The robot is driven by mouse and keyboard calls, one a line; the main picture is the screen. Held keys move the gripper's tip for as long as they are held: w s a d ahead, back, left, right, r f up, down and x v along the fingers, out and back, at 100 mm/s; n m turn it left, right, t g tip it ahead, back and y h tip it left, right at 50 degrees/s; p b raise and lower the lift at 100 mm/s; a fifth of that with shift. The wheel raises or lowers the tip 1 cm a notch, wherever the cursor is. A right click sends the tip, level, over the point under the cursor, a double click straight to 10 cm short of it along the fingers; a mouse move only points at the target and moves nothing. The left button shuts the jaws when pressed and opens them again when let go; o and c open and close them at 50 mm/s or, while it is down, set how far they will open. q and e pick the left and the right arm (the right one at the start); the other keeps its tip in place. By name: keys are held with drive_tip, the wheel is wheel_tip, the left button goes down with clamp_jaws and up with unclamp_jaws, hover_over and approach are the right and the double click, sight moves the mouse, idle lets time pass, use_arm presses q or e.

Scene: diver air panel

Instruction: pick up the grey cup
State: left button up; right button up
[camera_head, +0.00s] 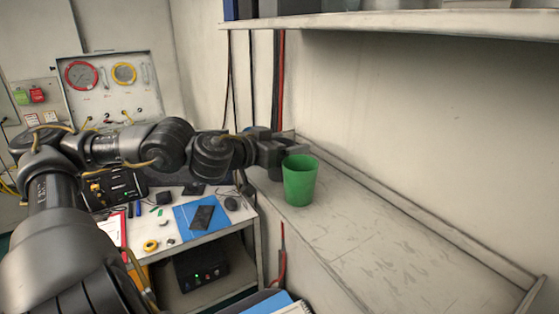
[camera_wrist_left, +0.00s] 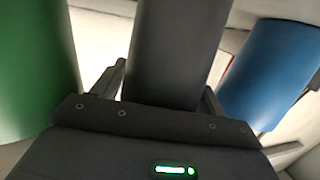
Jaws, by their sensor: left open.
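The grey cup (camera_wrist_left: 175,50) stands dark and close between the two fingers of my left gripper (camera_wrist_left: 162,92) in the left wrist view. In the head view the left gripper (camera_head: 275,150) is at the back of the narrow counter, and only a dark bit of the grey cup (camera_head: 275,173) shows below it. My left gripper is open, with a finger on each side of the grey cup. I cannot tell whether either finger touches it. My right gripper is not in view.
A green cup (camera_head: 301,181) stands close beside the gripper, and a blue cup (camera_wrist_left: 272,72) stands on its other side. A wall shelf (camera_head: 400,22) hangs above. The counter (camera_head: 385,245) is clear toward the right front. A lower table holds a blue mat (camera_head: 187,222).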

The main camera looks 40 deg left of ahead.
use_arm(q)
drive_tip(key=c, duration=0.7)
drive_tip(key=shift+r+p, duration=0.7)
drive_tip(key=shift+r, duration=0.15)
drive_tip(key=s+r+b, duration=0.7)
drive_tip(key=s+r, duration=0.4)
drive_tip(key=s, duration=0.3)
drive_tip(key=shift+d+b, duration=0.15)
drive_tip(key=shift+b, duration=0.25)
